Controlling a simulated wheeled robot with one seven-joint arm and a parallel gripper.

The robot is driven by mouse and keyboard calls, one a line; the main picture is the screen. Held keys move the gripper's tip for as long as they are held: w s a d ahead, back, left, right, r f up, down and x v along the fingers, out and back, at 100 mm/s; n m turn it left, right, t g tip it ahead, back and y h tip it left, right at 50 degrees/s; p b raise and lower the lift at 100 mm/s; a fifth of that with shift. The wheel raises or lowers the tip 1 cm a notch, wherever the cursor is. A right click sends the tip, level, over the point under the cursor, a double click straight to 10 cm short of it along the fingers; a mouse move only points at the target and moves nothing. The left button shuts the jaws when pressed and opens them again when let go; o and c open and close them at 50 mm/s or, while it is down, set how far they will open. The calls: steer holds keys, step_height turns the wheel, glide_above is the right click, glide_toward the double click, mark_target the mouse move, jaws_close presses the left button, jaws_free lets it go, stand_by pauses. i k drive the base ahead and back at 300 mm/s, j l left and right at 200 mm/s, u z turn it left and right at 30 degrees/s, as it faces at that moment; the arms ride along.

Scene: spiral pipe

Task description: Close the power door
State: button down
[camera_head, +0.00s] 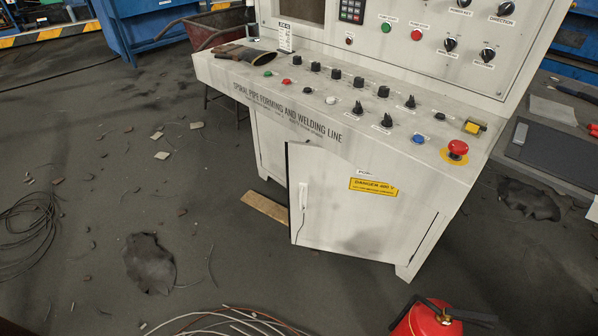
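The power door (355,215) is a pale, scuffed metal panel low on the front of the control console (215,72). It stands ajar. Its left edge is swung out from the cabinet, with a dark gap along that edge and the top. A light upright handle (303,196) is near the left edge, and the right side meets the cabinet. A yellow danger label (373,187) is on its upper part. The door's top partly hides a small white label above it. My gripper is not in view.
A red fire extinguisher (428,320) stands at the bottom right, in front of the console. Coiled cables (235,320) lie at the bottom middle. A brown board (265,207) lies left of the door. Debris is scattered on the floor at left. A red emergency button (458,147) tops the console.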

mark_target(335, 206)
steer(key=i+j, duration=0.1)
steer(key=j, duration=0.35)
steer(key=j+z, duration=0.1)
steer(key=j, duration=0.35)
steer(key=i+j, duration=0.15)
steer(key=j, duration=0.35)
steer(key=i+j+z, duration=0.1)
steer(key=i, duration=0.2)
steer(key=i+j+z, duration=0.1)
steer(key=i+j, duration=0.15)
steer(key=i, duration=0.1)
